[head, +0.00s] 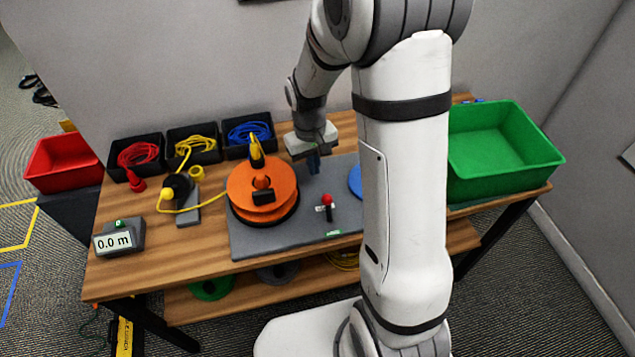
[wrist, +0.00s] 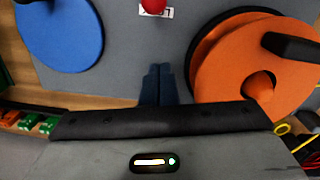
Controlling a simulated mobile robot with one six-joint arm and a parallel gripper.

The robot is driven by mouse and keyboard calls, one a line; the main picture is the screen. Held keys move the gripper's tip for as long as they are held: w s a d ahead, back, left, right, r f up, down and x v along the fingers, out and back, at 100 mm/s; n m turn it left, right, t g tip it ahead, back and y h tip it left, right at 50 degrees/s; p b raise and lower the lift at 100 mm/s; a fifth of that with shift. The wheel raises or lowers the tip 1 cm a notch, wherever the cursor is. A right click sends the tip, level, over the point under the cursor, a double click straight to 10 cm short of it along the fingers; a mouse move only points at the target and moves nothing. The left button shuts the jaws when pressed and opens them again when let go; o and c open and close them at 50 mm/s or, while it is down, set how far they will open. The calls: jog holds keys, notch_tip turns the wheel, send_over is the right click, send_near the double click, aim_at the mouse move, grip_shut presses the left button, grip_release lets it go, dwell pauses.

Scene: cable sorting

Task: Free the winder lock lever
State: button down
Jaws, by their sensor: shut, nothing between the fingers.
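The lock lever (head: 327,201) is a short dark stick with a red ball knob, standing on the grey base plate (head: 285,242) right of the orange winder reel (head: 250,183). In the wrist view its red knob (wrist: 153,6) shows at the top edge beside a small white label; the rest of the lever is cut off. My gripper (head: 313,165) is above the plate, behind the lever and apart from it. In the wrist view its two dark blue fingers (wrist: 157,85) are together with nothing between them. The orange reel (wrist: 240,65) lies right of the fingers there.
A blue disc (head: 355,182) is partly hidden behind my arm. Black bins with red, yellow and blue cables (head: 249,133) line the back. A meter reading 0.0 m (head: 118,240) stands at left. A green bin (head: 500,150) and red bin (head: 62,163) flank the table.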

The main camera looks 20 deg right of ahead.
aim_at(328, 209)
notch_tip(328, 209, down, 2)
jog(key=shift+s+f, duration=0.1)
jog(key=s, duration=0.3)
jog(key=shift+s+d+p, duration=0.15)
jog(key=shift+d+p, duration=0.15)
jog(key=shift+d, duration=0.1)
jog(key=shift+s+f, duration=0.2)
